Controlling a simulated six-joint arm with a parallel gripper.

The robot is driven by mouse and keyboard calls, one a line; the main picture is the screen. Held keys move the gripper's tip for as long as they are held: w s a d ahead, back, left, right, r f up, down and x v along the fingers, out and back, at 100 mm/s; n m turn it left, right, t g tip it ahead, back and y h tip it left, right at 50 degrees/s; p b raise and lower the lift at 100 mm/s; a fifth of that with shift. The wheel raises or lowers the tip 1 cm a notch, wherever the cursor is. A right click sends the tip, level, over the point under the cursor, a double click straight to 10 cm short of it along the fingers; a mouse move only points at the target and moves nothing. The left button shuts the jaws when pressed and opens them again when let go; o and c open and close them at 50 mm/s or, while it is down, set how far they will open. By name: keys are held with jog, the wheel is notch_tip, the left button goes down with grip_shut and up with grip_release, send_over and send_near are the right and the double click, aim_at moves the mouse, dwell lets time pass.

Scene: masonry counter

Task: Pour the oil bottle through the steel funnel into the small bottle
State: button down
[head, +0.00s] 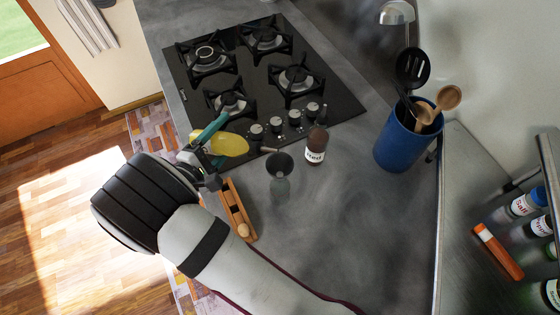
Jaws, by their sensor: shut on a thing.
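The oil bottle (232,146), with yellow contents, lies tilted near horizontal in my gripper (211,143) in the head view. My gripper is shut on it at the counter's left edge, beside the stove. A teal part of the grip shows across the bottle. The steel funnel (279,162) looks dark and sits mouth up on the small bottle (280,188), which stands upright on the counter. The oil bottle is left of the funnel, its narrow end pointing toward it and apart from it. I cannot tell whether any oil flows.
A brown labelled bottle (316,146) stands right of the funnel. A wooden rack (237,208) lies left of the small bottle. The black stove (262,75) is behind. A blue utensil crock (404,139) stands right; spice jars (527,203) stand far right. The counter's front middle is clear.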

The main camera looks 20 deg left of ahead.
jog(key=shift+a+r+m, duration=0.2)
jog(key=shift+m, duration=0.2)
dwell(0.6)
jog(key=shift+a+r+m+y, duration=0.15)
jog(key=shift+r+m, duration=0.25)
jog(key=shift+r, duration=0.2)
jog(key=shift+a+r+m+y, duration=0.1)
jog(key=shift+r+m+y, duration=0.05)
jog(key=shift+r+m, duration=0.35)
dwell(0.9)
jog(key=shift+a+r+m+p, duration=0.1)
jog(key=shift+r+m+p, duration=0.35)
jog(key=shift+p, duration=0.35)
dwell(4.2)
